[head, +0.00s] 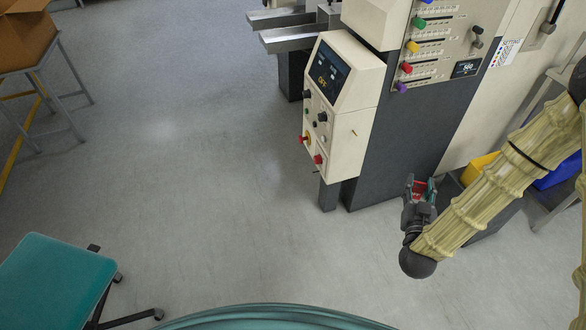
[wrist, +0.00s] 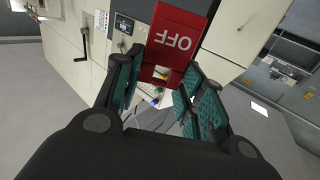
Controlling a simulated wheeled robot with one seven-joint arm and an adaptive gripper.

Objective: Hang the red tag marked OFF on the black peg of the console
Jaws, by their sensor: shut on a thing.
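The red tag (wrist: 176,38) fills the space beyond my fingers in the wrist view, with its white OFF upside down. My gripper (wrist: 160,76) is shut on its narrower end. In the head view my gripper (head: 421,186) is right of the console and low, with a bit of red between its fingers. The console (head: 352,122) is a cream box with a dark display, black knobs and red buttons. A small dark stub (head: 316,171) sticks out near its lower red button; I cannot tell for certain that it is the peg. The tag is apart from the console.
The machine's dark column (head: 400,145) stands between console and gripper. A panel of coloured knobs (head: 432,45) is above. Yellow and blue bins (head: 480,168) are behind my arm. A teal stool (head: 50,283) is at lower left; the floor before the console is clear.

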